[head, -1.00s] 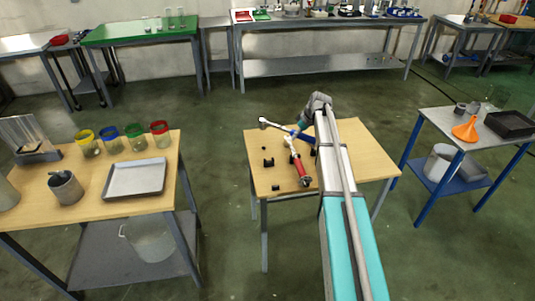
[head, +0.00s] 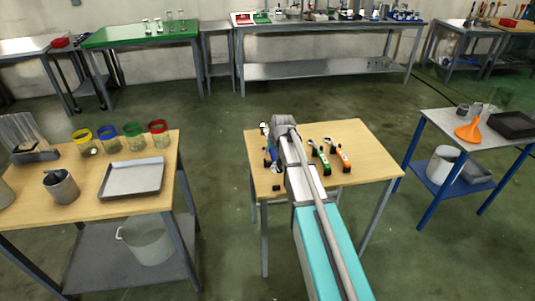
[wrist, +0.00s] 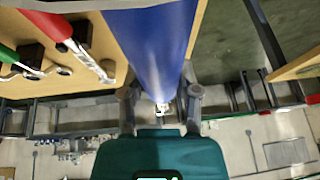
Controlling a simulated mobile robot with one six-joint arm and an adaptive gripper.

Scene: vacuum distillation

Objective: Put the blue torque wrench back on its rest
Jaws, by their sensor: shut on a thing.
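In the wrist view my gripper (wrist: 160,98) is shut on the blue handle of the torque wrench (wrist: 150,38), which runs up between the fingers and off the top edge. In the head view a short part of the blue wrench (head: 272,155) shows at the left of the small wooden table, beside my arm. My arm hides the gripper's fingertips there. I cannot tell whether the wrench touches its rest. A small black block (head: 276,188) stands on the table's near left.
A green wrench (head: 319,154) and an orange wrench (head: 340,156) lie on the wooden table (head: 367,160), right of my arm. A red wrench (wrist: 58,30) with black rest blocks (wrist: 82,34) shows in the wrist view. The table's right side is clear.

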